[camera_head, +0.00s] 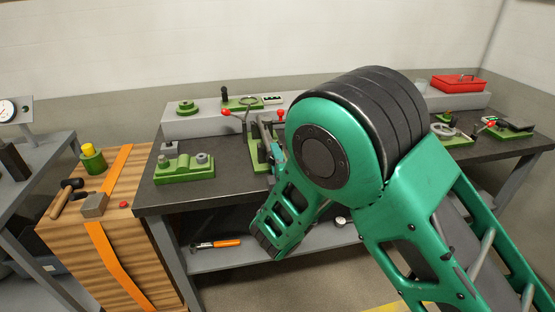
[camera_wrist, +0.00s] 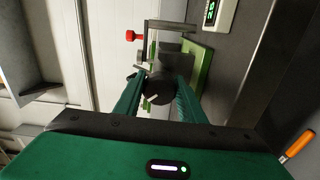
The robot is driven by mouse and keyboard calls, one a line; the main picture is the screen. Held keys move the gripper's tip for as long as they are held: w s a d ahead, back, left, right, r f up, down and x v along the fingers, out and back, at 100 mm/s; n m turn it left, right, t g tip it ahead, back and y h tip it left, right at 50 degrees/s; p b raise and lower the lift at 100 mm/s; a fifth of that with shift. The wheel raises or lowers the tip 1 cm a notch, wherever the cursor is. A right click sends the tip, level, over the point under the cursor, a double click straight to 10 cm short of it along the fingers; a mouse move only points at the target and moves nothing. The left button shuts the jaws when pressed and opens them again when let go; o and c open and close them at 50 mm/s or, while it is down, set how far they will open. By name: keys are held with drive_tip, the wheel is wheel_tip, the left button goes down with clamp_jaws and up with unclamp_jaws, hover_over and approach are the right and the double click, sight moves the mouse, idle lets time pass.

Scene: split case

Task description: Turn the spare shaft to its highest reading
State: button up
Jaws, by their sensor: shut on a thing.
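In the wrist view my gripper's two green fingers (camera_wrist: 158,98) are closed on a dark round shaft end (camera_wrist: 159,86), which I take to be the spare shaft. It sits in a dark grey holder (camera_wrist: 172,56) on a green base (camera_wrist: 202,68). A lever with a red knob (camera_wrist: 133,36) stands beside the holder. A small box with a lit green display (camera_wrist: 211,12) is at the top; its digits are too small to read. In the head view a green fixture (camera_head: 255,155) with red knobs stands on the bench; my arm hides the gripper and part of this fixture.
The dark bench (camera_head: 150,202) carries a green block fixture (camera_head: 184,170) at left and a red tray (camera_head: 458,83) at the back right. An orange-handled tool (camera_head: 222,243) lies on the lower shelf.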

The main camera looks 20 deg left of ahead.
drive_tip(key=n, duration=0.4)
drive_tip(key=shift+w+d+n, duration=0.15)
drive_tip(key=shift+d+n, duration=0.1)
drive_tip(key=shift+n, duration=2.35)
drive_tip(key=shift+f, duration=0.1)
drive_tip(key=o, duration=1)
drive_tip(key=shift+o, duration=0.2)
drive_tip(key=shift+a, duration=0.1)
drive_tip(key=shift+s, duration=0.2)
